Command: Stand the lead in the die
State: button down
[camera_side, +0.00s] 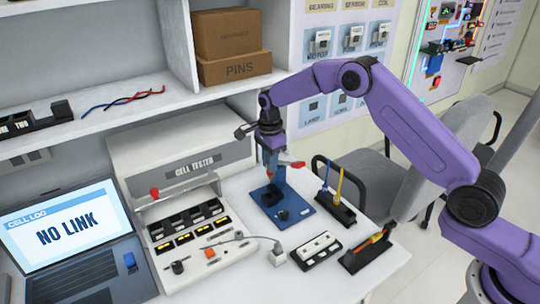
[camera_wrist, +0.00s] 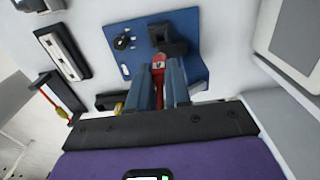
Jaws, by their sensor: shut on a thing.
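My gripper (camera_side: 273,178), with blue fingers, points down over the blue plate (camera_side: 299,209). In the wrist view its fingers (camera_wrist: 160,85) are shut on a red piece, which I take as the lead (camera_wrist: 158,62). Most of the lead is hidden between the fingers. The die seems to be the black block (camera_wrist: 172,46) with a square opening, on the blue plate (camera_wrist: 190,22). The lead's red end shows close to this block; I cannot tell if they touch. A smaller black knob-like part (camera_wrist: 123,42) sits beside it on the plate.
The cell tester (camera_side: 195,165) stands left of the plate. A black holder with upright blue and yellow tools (camera_side: 337,205) is to the right. A white-topped strip (camera_side: 316,248) and a tray of coloured tools (camera_side: 368,248) lie in front.

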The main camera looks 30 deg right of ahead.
aim_at(270, 175)
jog(key=shift+f, duration=2.85)
jog(key=shift+f, duration=1.6)
jog(key=c, duration=1)
grip_release()
jog(key=shift+r, duration=0.1)
notch_tip(270, 175, up, 17)
jog(key=shift+r, duration=0.15)
